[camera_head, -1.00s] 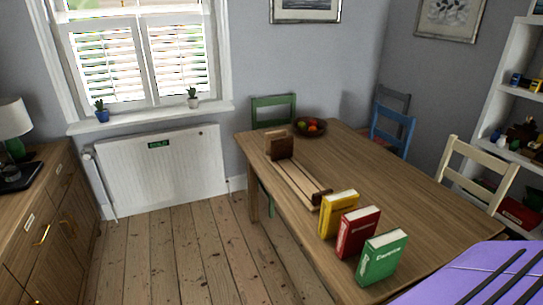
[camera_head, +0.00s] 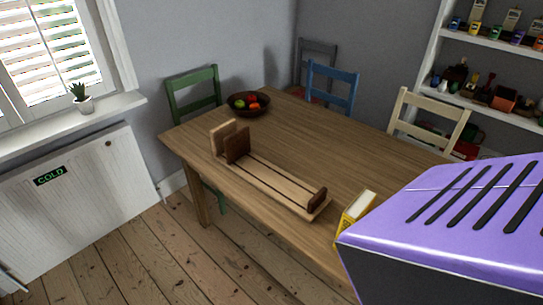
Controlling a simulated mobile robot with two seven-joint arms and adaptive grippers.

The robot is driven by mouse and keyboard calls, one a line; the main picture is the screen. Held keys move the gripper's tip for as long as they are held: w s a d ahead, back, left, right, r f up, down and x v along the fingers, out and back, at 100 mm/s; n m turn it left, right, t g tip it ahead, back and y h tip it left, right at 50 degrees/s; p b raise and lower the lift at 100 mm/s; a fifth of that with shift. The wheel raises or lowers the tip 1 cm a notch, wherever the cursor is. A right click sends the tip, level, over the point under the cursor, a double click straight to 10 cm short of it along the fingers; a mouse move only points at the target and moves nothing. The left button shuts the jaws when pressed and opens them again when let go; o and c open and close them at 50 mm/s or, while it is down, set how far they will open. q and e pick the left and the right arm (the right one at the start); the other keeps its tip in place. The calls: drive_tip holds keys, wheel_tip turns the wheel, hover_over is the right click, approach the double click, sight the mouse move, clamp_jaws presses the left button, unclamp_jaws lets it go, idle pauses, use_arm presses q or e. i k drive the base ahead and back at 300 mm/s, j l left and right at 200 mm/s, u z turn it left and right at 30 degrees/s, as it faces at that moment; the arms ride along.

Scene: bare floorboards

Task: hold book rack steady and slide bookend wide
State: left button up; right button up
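The wooden book rack (camera_head: 268,180) lies lengthwise on the wooden table, near its front-left edge. It has a long slatted base with dark grooves. At its far end stand a light upright end (camera_head: 222,135) and a darker brown bookend (camera_head: 238,146) close beside it. A small dark brown end piece (camera_head: 318,199) stands at the near end. No books are on the rack. Neither of my grippers shows in view, and nothing is seen touching the rack.
The table (camera_head: 330,140) has free room behind the rack. A fruit bowl (camera_head: 248,103) sits at the far end. A yellow book (camera_head: 352,212) stands near the rack's near end, partly hidden by a large purple slotted body (camera_head: 450,220). Green (camera_head: 194,92), blue (camera_head: 331,86) and cream (camera_head: 428,118) chairs surround the table.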

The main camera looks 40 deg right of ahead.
sight(236, 145)
drive_tip(key=i+z, duration=0.3)
drive_tip(key=z, duration=0.15)
drive_tip(key=i+j+z, duration=0.2)
drive_tip(key=z, duration=0.2)
drive_tip(key=i+j+z, duration=0.3)
drive_tip(key=z, duration=0.15)
